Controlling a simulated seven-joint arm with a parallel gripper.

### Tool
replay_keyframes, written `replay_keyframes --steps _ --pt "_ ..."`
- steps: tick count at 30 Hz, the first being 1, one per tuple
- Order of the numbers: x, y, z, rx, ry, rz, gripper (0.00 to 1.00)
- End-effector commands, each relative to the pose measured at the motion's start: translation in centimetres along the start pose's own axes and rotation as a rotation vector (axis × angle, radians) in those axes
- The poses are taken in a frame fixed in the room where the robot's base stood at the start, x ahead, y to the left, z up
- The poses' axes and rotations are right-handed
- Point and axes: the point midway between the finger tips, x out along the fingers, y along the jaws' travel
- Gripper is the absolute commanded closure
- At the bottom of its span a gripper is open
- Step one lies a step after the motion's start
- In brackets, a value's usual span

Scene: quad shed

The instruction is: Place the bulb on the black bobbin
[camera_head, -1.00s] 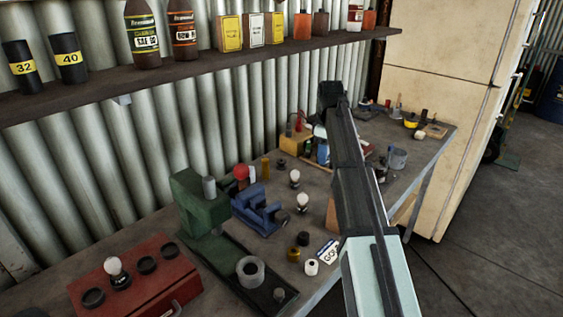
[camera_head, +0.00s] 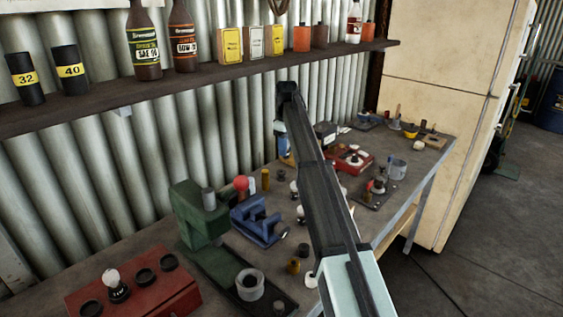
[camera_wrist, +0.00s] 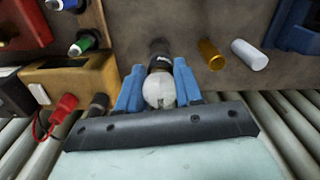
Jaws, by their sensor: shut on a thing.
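In the wrist view my gripper (camera_wrist: 159,72) is shut on a bulb (camera_wrist: 158,91), its blue fingers at both sides of the round white glass. The bulb's dark base points away from the camera. In the head view a small black piece (camera_head: 281,175) stands on the bench right of a brass cylinder (camera_head: 265,179).
Other white bulbs (camera_head: 300,212) stand near the blue vise (camera_head: 258,222). The brass cylinder (camera_wrist: 210,54) and a white cylinder (camera_wrist: 248,55) lie close right in the wrist view. A yellow meter (camera_wrist: 72,78) with a red clip is at left. The corrugated wall (camera_wrist: 285,125) is close.

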Motion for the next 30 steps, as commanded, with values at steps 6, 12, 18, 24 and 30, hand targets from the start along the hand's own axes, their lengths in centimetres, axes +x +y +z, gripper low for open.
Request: replay_keyframes --steps 6,12,18,24,30 --pt "1.9 0.3 -1.9 0.0 -0.002 -0.002 0.95" --pt "3.1 0.4 -2.0 -0.001 0.0 0.0 0.95" --pt "4.6 0.4 -1.9 -0.001 -0.001 -0.001 0.95" --pt "6.9 0.5 -2.3 -0.001 -0.001 -0.001 0.95" --pt "7.0 0.5 -2.3 0.0 0.0 0.0 0.95"
